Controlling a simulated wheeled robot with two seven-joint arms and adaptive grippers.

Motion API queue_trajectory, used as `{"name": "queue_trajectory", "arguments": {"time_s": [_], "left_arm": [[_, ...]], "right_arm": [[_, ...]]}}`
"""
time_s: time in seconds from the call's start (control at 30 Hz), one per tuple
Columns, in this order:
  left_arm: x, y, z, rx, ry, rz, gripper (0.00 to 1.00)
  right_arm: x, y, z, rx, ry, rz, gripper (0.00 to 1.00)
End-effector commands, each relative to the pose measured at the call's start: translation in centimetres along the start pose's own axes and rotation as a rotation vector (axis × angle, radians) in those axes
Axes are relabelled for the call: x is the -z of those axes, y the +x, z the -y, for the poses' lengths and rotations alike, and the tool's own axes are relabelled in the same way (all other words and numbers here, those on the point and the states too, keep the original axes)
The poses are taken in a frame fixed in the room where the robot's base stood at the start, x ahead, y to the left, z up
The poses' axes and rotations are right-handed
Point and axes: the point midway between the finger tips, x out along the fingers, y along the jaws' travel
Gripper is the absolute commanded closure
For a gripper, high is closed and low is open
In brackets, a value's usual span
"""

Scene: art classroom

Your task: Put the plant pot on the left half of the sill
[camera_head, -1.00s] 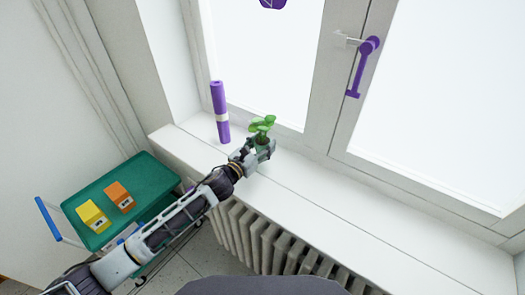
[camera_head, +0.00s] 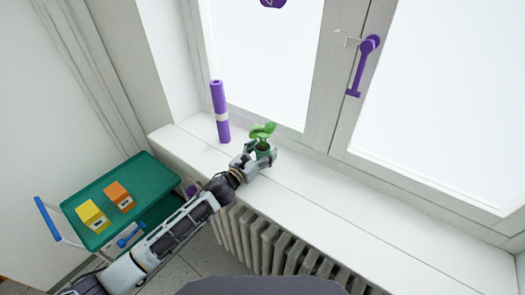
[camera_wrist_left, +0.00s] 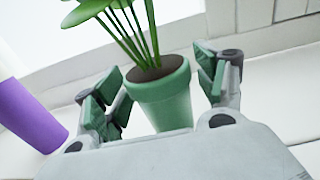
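The plant pot (camera_head: 262,153) is green, with dark soil and a leafy plant, and stands upright on the white sill (camera_head: 330,193), left of the sill's middle. In the left wrist view the pot (camera_wrist_left: 162,98) sits between the fingers of my left gripper (camera_wrist_left: 160,92). Narrow gaps show between the pot's rim and both finger pads, so the gripper is open around it. In the head view my left gripper (camera_head: 260,158) reaches the pot from the front left and hides part of its lower side. My right gripper is not in view.
A radiator (camera_head: 262,240) is below. A green cart (camera_head: 150,180) with yellow and orange boxes stands at left. The sill's right is clear.

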Motion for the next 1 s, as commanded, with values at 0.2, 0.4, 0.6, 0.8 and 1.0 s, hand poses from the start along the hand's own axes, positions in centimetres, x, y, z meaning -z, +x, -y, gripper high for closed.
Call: {"name": "queue_trajectory", "arguments": {"time_s": [0.2, 0.4, 0.6, 0.8, 1.0], "left_arm": [[0.0, 0.0, 0.0, 0.0, 0.0, 0.0, 0.26], [-0.1, 0.0, 0.0, 0.0, 0.0, 0.0, 0.26], [-0.2, -0.6, -0.1, -0.001, 0.001, -0.001, 0.26], [-0.1, -2.4, -0.1, -0.001, 0.001, -0.001, 0.26], [-0.1, -4.5, -0.1, 0.0, 0.001, -0.002, 0.26]], "right_arm": [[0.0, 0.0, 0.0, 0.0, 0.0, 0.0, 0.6], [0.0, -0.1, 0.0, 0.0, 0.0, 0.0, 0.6], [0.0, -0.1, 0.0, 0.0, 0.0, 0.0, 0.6], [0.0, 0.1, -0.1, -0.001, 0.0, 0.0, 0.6], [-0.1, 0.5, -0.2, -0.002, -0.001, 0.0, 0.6]]}}
